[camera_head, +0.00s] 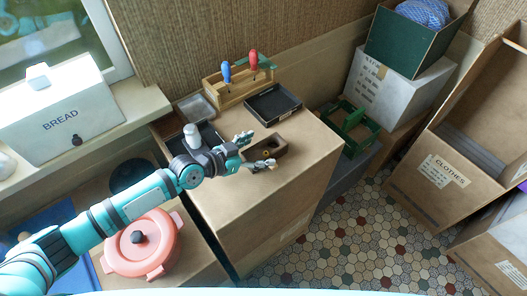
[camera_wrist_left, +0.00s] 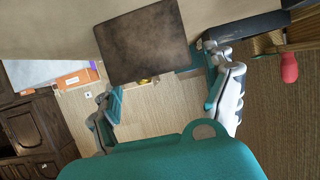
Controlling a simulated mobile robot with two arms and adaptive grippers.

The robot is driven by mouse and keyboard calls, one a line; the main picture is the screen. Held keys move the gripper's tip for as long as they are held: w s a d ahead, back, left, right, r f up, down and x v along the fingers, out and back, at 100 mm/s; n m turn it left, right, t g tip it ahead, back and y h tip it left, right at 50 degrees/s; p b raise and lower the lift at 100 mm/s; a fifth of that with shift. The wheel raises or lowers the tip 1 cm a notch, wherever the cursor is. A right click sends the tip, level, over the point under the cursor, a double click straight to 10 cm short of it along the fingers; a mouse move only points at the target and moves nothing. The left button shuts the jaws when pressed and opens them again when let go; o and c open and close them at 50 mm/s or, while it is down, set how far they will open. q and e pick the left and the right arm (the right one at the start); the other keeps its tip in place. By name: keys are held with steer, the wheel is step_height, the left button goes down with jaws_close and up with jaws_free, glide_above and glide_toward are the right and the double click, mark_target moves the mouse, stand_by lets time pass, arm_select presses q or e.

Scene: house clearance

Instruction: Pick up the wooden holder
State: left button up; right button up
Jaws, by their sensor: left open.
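A small dark brown wooden holder (camera_head: 272,146) with a hollow in it sits on top of the tall cardboard box. In the left wrist view a dark brown, flat squarish face (camera_wrist_left: 148,42), which looks like this holder, shows at the top between the fingers. My left gripper (camera_head: 261,149) is open, with its two fingers spread at the near left side of the holder. In the wrist view the left gripper (camera_wrist_left: 162,78) looks empty; I cannot tell whether a finger touches the holder. My right gripper is not in view.
A light wooden tool rack (camera_head: 232,92) with blue- and red-handled tools stands behind. A black tray (camera_head: 273,103) lies close behind the holder. The cardboard box (camera_head: 275,190) ends in a drop to the tiled floor. A pink pot (camera_head: 140,245) sits below my left arm.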

arm_select(q)
steer(key=shift+c, duration=0.2)
steer(key=c, duration=1.3)
steer(key=shift+c, duration=0.9)
steer(key=shift+r, duration=0.1)
